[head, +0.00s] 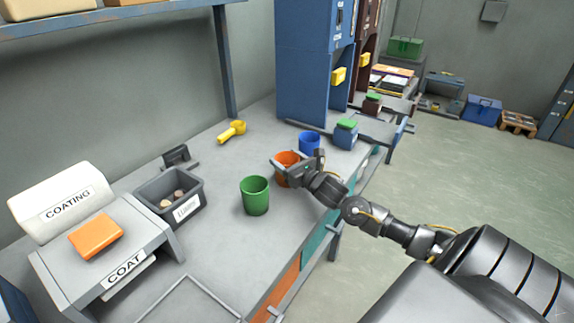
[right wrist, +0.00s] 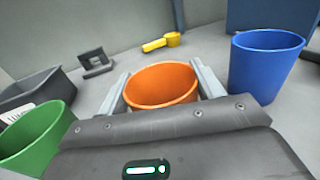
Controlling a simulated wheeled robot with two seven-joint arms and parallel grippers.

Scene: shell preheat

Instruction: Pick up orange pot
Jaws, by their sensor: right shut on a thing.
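The orange pot (head: 285,164) stands on the grey workbench between the green pot and the blue pot. It also shows in the right wrist view (right wrist: 161,84), upright with its round opening facing up. My right gripper (head: 291,165) is shut on the orange pot, with one finger along each side of it. The gripper body hides the pot's lower part in the right wrist view (right wrist: 162,90). I cannot tell whether the pot touches the bench. My left gripper is not in view.
A green pot (head: 255,196) stands left of the orange pot, and a blue pot (head: 309,144) close on its right. A yellow scoop (head: 232,131) lies behind. A grey labelled bin (head: 169,194) and the coating machine (head: 72,205) stand at left. A blue cabinet (head: 305,60) rises behind.

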